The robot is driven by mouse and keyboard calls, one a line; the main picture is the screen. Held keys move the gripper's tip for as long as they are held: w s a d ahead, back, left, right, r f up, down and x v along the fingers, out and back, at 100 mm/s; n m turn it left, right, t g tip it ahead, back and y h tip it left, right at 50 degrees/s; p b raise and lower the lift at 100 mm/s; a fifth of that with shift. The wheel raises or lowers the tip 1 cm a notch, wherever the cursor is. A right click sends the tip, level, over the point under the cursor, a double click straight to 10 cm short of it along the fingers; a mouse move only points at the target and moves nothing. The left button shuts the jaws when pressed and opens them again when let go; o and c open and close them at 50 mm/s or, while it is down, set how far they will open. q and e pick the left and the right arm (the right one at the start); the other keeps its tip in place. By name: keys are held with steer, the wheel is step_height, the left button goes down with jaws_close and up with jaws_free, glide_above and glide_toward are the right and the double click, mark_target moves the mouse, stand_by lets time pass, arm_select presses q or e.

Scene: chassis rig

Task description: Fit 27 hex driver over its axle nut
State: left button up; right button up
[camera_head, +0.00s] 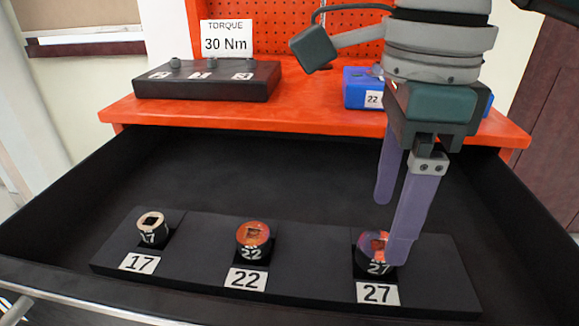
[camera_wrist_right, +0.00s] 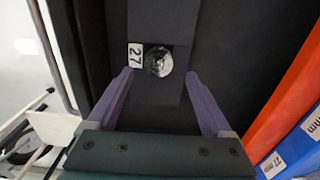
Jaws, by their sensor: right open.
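The 27 hex driver (camera_head: 374,248), a short round dark piece with a shiny square-holed top and a white 27, stands in the black holder strip (camera_head: 310,238) in the open drawer. It also shows in the right wrist view (camera_wrist_right: 158,61), beside its 27 label. My right gripper (camera_head: 391,230) is open, pointing down, its purple fingers around or just above the driver; one finger partly covers it. In the wrist view the driver lies between and just beyond the fingertips (camera_wrist_right: 158,76). Contact cannot be told. A dark block (camera_head: 207,85) on the bench bears small nuts with unreadable labels. My left gripper is not in view.
The 17 driver (camera_head: 152,229) and 22 driver (camera_head: 253,240) stand left in the same strip. Black drawer walls surround it. An orange bench (camera_head: 310,117) lies behind, with a blue box (camera_head: 358,88) and a 30 Nm torque sign (camera_head: 227,39). The drawer floor behind the strip is clear.

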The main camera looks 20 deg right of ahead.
mark_target(379, 241)
steer(key=f, duration=0.3)
steer(key=f+b, duration=0.1)
steer(key=f, duration=0.1)
steer(key=shift+a, duration=0.25)
steer(key=shift+r, duration=0.1)
jaws_close()
